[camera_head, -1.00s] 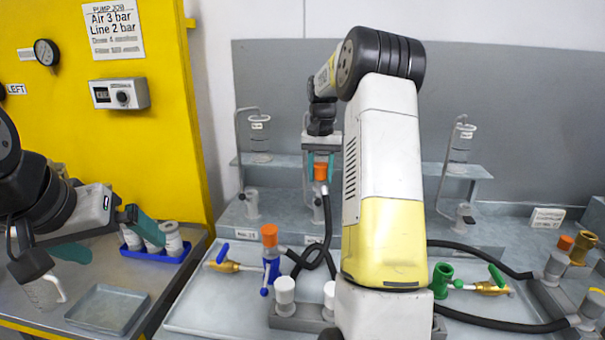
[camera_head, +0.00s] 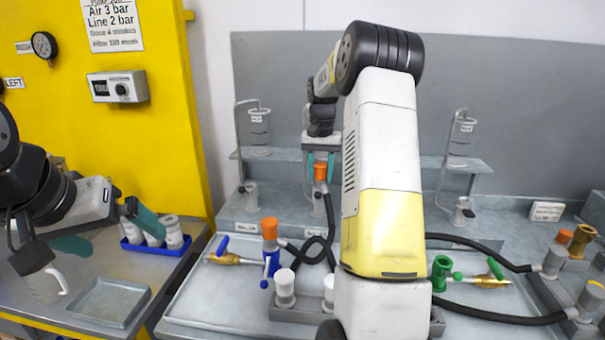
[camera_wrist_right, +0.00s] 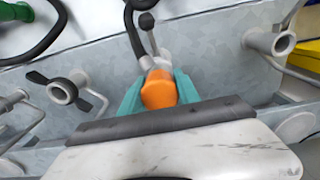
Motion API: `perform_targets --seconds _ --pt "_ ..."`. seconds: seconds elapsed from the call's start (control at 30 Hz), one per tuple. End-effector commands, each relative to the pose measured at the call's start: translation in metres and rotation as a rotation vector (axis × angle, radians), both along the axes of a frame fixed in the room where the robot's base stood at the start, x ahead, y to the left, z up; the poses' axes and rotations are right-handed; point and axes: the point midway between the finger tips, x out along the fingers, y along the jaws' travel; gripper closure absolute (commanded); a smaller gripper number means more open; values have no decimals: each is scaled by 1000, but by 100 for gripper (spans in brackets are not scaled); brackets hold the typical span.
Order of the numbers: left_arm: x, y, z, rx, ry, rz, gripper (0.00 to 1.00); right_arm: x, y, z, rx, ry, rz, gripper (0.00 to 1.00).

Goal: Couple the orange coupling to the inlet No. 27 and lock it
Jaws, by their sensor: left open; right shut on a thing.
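The orange coupling (camera_head: 320,171) is at the end of a black hose, in front of the rear bench's middle station. My right gripper (camera_head: 320,158) is shut on it; in the right wrist view the coupling (camera_wrist_right: 159,90) sits between the teal fingers (camera_wrist_right: 158,95), with a grey fitting and a ball-ended lever just beyond it. I cannot tell whether it touches an inlet, nor which inlet is No. 27; the small labels are hard to read. Grey inlet stubs stand to the left (camera_head: 251,192) and right (camera_head: 464,210). My left gripper (camera_head: 105,229) is open, at the far left.
A blue rack with white containers (camera_head: 157,241), an empty grey tray (camera_head: 108,303) and a white mug (camera_head: 47,287) are at left. A second orange-topped fitting (camera_head: 269,229) on a blue valve stands in the front tray. A green fitting (camera_head: 441,272) and hoses lie right.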

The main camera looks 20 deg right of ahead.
Motion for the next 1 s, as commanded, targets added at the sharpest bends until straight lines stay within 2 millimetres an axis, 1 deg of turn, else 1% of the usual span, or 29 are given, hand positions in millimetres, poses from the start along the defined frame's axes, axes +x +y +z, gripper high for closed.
perform_targets --seconds 0.67,0.7,0.77,0.8,1.0 --pt "0 0 0 0 0 0 0 0 0 -6 0 0 0 100" --pt "0 0 0 0 0 0 0 0 0 -6 0 0 0 55" --pt "0 0 0 0 0 0 0 0 0 -6 0 0 0 44" --pt "0 0 0 0 0 0 0 0 0 -6 0 0 0 36" --pt "0 0 0 0 0 0 0 0 0 -6 0 0 0 36"
